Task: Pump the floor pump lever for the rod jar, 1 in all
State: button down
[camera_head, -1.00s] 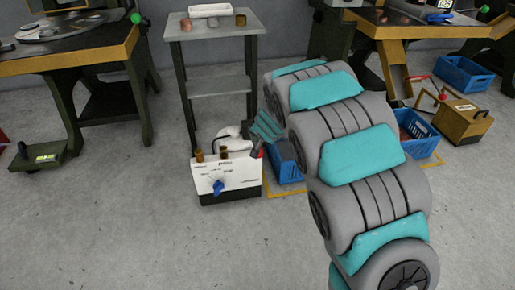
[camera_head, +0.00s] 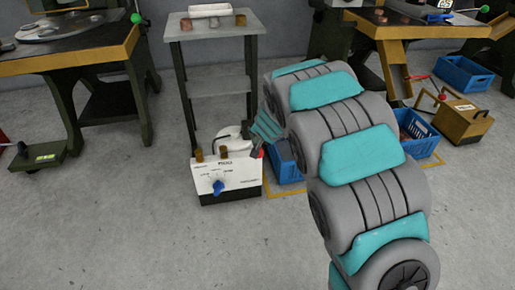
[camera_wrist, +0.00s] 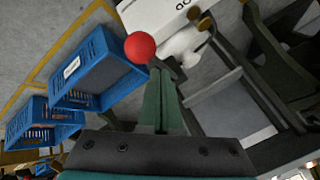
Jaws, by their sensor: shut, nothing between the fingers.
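A white box with a black base and a blue dial (camera_head: 232,178) stands on the floor in the head view. It also shows at the top of the wrist view (camera_wrist: 170,12). A red ball knob (camera_head: 259,152) is at the box's right side. It is large in the wrist view (camera_wrist: 140,47), just beyond and left of my fingertips. My gripper (camera_head: 257,148) is shut and empty beside the knob, pointing down. Its green fingers meet in the wrist view (camera_wrist: 161,75). I cannot tell whether they touch the knob. The lever's shaft is hidden, and I cannot identify a rod jar.
A grey stand (camera_head: 215,38) rises behind the white box. A brown box with a lever (camera_head: 466,118) stands at right. Front floor is clear.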

jog(key=shift+f, duration=0.15)
jog(key=shift+f+b, duration=0.3)
jog(key=shift+b, duration=0.2)
jog(key=shift+s+d+f+b, duration=0.1)
jog(key=shift+s+f+b, duration=0.1)
jog(key=shift+f+b, duration=0.85)
jog(key=shift+s+f+b, duration=0.15)
jog(key=shift+f+b, duration=0.85)
jog(key=shift+b, duration=0.05)
jog(key=shift+s+d+f+b, duration=0.1)
jog(key=shift+s+f+b, duration=0.1)
jog(key=shift+f+b, duration=0.85)
dwell(3.7)
